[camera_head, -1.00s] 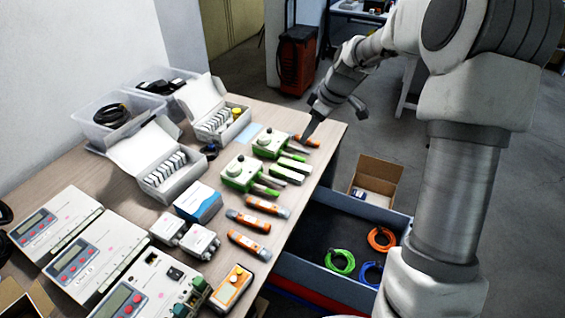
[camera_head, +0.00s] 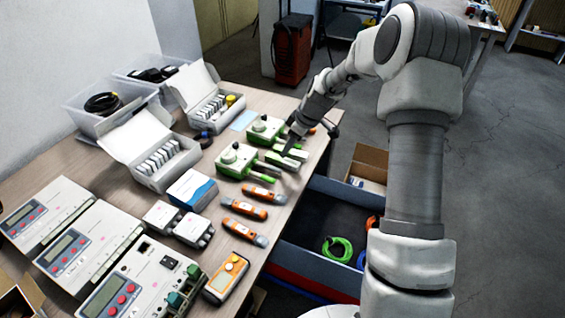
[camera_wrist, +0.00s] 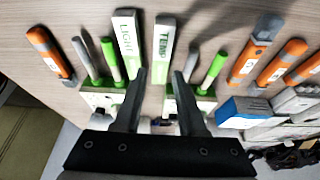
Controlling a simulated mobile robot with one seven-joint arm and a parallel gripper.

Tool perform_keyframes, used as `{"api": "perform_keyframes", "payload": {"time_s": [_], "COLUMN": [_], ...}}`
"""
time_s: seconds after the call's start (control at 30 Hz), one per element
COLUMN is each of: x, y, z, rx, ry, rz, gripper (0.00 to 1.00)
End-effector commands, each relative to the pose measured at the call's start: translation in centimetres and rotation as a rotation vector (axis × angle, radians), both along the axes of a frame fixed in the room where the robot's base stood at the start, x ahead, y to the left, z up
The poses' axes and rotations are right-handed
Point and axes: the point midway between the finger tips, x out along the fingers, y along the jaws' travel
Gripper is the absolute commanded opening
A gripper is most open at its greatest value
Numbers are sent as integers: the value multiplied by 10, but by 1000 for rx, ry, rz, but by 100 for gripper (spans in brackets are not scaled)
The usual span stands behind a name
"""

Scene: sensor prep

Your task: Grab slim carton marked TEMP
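The slim white-and-green carton marked TEMP (camera_wrist: 164,42) lies on the table in the wrist view; in the head view it is the nearer of two slim cartons (camera_head: 281,161). A similar carton marked LIGHT (camera_wrist: 130,45) lies just left of it in the wrist view. My gripper (camera_wrist: 160,73) is open, pointing at the cartons. In the wrist view, TEMP shows between the fingers, and the left finger overlaps LIGHT's edge. No grip shows, and the height above the table is hard to tell. My gripper also shows over the cartons in the head view (camera_head: 287,148).
Green-handled probes (camera_wrist: 213,72) lie on either side. Orange testers (camera_head: 244,208) lie nearer, beside a blue-white box (camera_head: 192,189). Green-based devices (camera_head: 240,160) stand close behind the cartons. Open white boxes (camera_head: 150,150) stand further left. A bin (camera_head: 310,262) is below the table edge.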

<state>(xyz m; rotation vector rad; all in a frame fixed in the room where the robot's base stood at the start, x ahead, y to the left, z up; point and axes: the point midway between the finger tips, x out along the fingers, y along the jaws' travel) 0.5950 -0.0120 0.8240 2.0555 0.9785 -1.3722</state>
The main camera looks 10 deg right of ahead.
Motion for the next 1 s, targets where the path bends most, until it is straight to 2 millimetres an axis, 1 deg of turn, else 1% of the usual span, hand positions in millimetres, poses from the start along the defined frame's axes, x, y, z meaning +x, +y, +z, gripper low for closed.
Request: {"api": "perform_keyframes", "payload": {"time_s": [0.3,0.4,0.57,0.6,0.67,0.8,1.0], "x": [6,9,9,9,8,8,8], "y": [11,13,12,12,12,12,12], "z": [-43,-47,-47,-47,-47,-47,-46], "rx": [1,0,0,1,1,1,1], "ry": [3,0,0,1,1,1,1], "rz": [2,1,0,0,0,0,0], "gripper": [40,40,40,36,26,0,0]}}
